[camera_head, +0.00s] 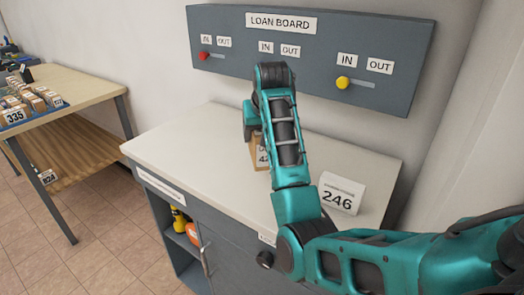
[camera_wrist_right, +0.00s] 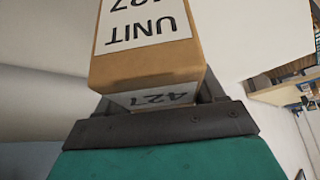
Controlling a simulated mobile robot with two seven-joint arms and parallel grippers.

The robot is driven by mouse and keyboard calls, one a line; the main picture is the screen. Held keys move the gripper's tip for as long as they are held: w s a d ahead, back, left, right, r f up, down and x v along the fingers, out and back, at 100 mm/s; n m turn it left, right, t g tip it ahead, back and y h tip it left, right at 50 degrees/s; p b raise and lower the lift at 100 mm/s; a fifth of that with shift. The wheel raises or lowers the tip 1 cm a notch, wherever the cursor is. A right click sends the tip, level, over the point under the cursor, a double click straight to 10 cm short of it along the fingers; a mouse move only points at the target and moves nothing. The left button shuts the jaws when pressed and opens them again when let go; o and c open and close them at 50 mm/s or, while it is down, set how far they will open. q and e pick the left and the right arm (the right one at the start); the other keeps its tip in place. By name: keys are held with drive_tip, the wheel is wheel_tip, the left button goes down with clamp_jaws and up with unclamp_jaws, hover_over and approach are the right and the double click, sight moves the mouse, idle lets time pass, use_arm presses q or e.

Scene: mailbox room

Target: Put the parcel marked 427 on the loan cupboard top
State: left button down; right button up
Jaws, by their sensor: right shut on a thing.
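The parcel marked 427 (camera_wrist_right: 148,62) is a brown cardboard box with white labels reading "UNIT 427" and "427". In the head view only part of the parcel (camera_head: 259,155) shows behind my right arm. My right gripper (camera_wrist_right: 160,110) is shut on the parcel. In the head view my arm hides the gripper's fingers. The loan cupboard top (camera_head: 190,140) is a pale surface on a grey cupboard. The parcel is over this top; I cannot tell whether it touches it. My left gripper is not in view.
A white card marked 246 (camera_head: 341,194) stands on the cupboard top at right. The loan board (camera_head: 310,50) is on the wall behind. A wooden table (camera_head: 75,88) with small parcels is at left. The left part of the top is clear.

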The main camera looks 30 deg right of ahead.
drive_tip(key=shift+w+f, duration=0.1)
drive_tip(key=shift+f, duration=2.6)
drive_tip(key=shift+f, duration=0.15)
drive_tip(key=o, duration=1.5)
drive_tip(key=shift+o, duration=0.2)
drive_tip(key=shift+r, duration=0.2)
drive_tip(key=v, duration=1)
drive_tip(key=shift+a+r, duration=0.1)
drive_tip(key=shift+r, duration=0.25)
drive_tip(key=shift+s+r, duration=0.5)
